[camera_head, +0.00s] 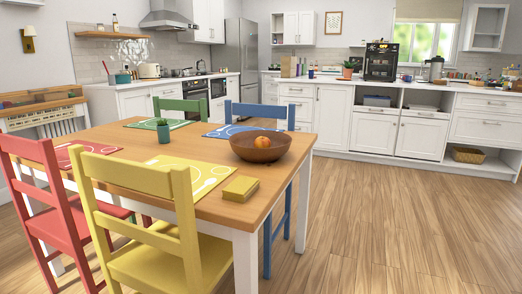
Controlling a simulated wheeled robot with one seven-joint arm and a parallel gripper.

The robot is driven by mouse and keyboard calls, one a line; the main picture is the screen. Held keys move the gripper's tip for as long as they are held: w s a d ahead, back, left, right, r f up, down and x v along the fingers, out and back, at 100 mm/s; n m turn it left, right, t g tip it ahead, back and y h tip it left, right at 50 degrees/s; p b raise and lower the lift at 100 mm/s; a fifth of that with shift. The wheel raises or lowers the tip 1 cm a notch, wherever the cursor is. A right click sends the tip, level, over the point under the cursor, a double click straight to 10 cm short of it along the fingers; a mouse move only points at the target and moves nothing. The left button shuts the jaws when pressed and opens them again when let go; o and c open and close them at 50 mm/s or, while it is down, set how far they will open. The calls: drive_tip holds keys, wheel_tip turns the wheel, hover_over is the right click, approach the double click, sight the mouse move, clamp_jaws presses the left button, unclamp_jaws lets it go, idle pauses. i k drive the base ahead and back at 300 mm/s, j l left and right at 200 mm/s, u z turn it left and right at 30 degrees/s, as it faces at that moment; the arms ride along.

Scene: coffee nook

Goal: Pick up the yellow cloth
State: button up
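A small yellow block-like item (240,189), which looks like a folded cloth, lies flat on the wooden table (225,210) near its front right edge. It sits beside the right edge of a yellow placemat (178,176). I cannot tell for certain from here that it is cloth. Nothing covers it. My gripper and arm are not in view.
A brown bowl (255,153) with an orange fruit (264,142) stands behind it. A yellow chair (150,225) is at the table's near side, a red chair (45,205) at the left. The wooden floor (400,220) on the right is clear.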

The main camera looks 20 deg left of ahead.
sight(241, 188)
drive_tip(key=i+u, duration=0.25)
drive_tip(key=u, duration=0.2)
drive_tip(key=i+l+u, duration=0.2)
drive_tip(key=u, duration=0.3)
